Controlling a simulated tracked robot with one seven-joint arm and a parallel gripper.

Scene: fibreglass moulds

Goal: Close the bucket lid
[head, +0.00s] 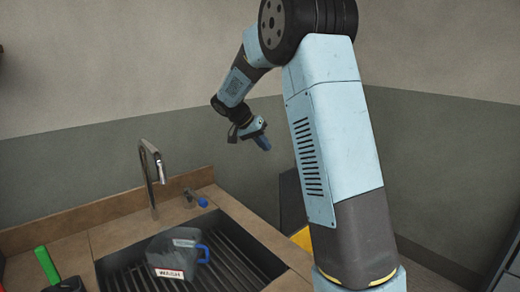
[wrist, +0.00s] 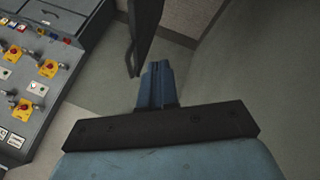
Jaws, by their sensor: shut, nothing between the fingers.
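No bucket can be made out for certain. A yellow thing (head: 302,238) shows behind my arm, right of the counter, with a dark grey upright panel (head: 290,200) above it; these may be a bucket and its raised lid, but my arm hides most of them. My gripper (head: 263,143) is in the air above and behind the counter, up and left of the dark panel. In the wrist view my blue fingers (wrist: 156,84) are together and empty. A dark upright panel (wrist: 147,35) shows just beyond them there; I cannot tell whether it is the same one.
A dark ribbed sink (head: 235,250) holds a grey jug (head: 177,257) with a blue handle. A tall metal tap (head: 151,172) rises at its back left. In the wrist view a control panel (wrist: 40,60) with yellow and red buttons stands left; floor (wrist: 230,80) at right is clear.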

